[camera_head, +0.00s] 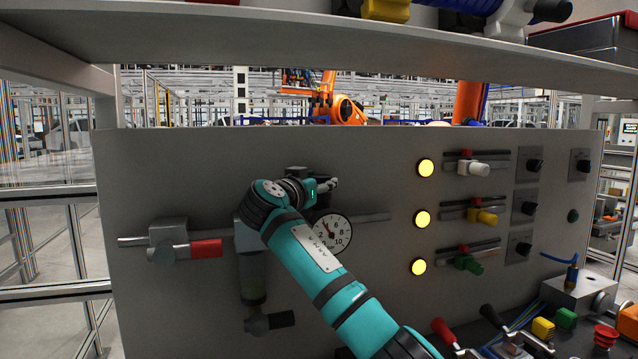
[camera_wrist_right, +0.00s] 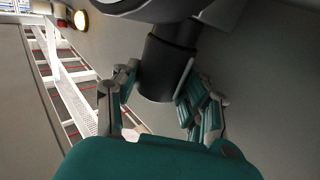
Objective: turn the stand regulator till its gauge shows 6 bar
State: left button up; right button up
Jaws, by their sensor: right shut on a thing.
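The stand regulator (camera_head: 249,239) is a grey body with a bowl below it, mounted on a pipe on the grey panel. Its round white gauge (camera_head: 331,234) shows just right of my right arm. The needle points up and to the left; the 8 and 10 are legible on the right side, but the exact reading is too small to tell. My right gripper (camera_head: 312,186) is at the regulator's upper part. In the right wrist view its fingers are shut around a dark cylindrical knob (camera_wrist_right: 166,66). My arm hides part of the regulator. My left gripper is not in view.
A red-handled valve (camera_head: 207,249) sits left on the pipe. A shelf (camera_head: 330,40) crosses overhead. Fittings and coloured buttons (camera_head: 543,328) stand at the lower right.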

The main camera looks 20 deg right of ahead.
jog(key=o, duration=1.2)
jog(key=shift+s+a, duration=0.4)
jog(key=shift+a, duration=0.1)
jog(key=v, duration=0.6)
jog(key=shift+s, duration=0.4)
jog(key=shift+a, duration=0.1)
